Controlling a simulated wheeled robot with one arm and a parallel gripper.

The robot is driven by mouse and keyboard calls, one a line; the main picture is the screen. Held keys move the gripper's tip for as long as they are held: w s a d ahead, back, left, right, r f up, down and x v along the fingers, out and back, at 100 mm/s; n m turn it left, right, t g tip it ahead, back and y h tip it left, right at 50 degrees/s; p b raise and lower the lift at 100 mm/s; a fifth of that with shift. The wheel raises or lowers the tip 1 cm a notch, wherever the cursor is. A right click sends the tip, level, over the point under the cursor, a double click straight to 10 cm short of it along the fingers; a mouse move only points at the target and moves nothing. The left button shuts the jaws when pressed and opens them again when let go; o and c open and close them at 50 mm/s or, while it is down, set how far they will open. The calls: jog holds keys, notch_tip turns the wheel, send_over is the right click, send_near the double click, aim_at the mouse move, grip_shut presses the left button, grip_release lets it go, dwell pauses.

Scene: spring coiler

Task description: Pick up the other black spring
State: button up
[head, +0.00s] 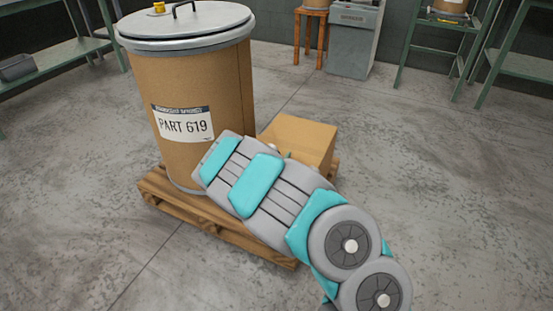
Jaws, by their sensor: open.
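No black spring can be made out in the head view. My grey and teal arm reaches from the lower right toward the drum and covers part of the pallet and the box. My gripper does not show; the arm's far end hides whatever is past it. A large brown drum (222,95) labelled "PART 619" stands upright on a wooden pallet (160,192). Its grey lid (205,22) is on, with a black handle and a small yellow cap on top.
Green benches (55,58) stand at the back left, one with a grey bin (17,68). A grey cabinet (354,42), a wooden stool (311,20) and a green stand (445,25) are at the back. The concrete floor is clear left and right of the pallet.

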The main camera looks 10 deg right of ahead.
grip_shut()
dwell(0.6)
